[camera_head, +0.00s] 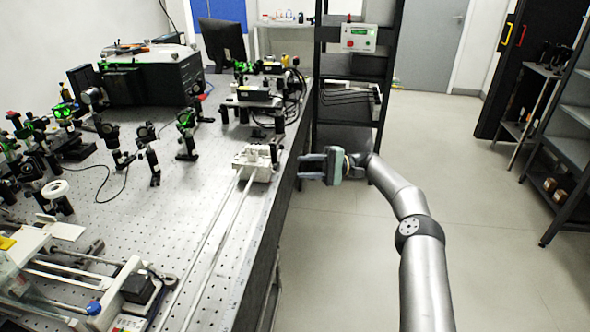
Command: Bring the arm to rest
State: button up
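My arm (402,196) reaches up from the lower right of the head view, over the open floor to the right of the bench. It bends to the left at its far end. My gripper (304,167) points left toward the right edge of the optical bench (212,215). Its fingers look spread apart with nothing between them. I cannot tell from this angle whether the fingertips reach over the bench edge. No object hangs from the gripper.
A white block on rails (254,164) sits on the bench left of my gripper. Optical mounts (186,134) crowd the bench's left and back. A black rack (350,100) with a control box (358,38) stands behind my gripper. Shelves (570,150) stand far right. The floor between is clear.

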jog(key=shift+d, duration=0.25)
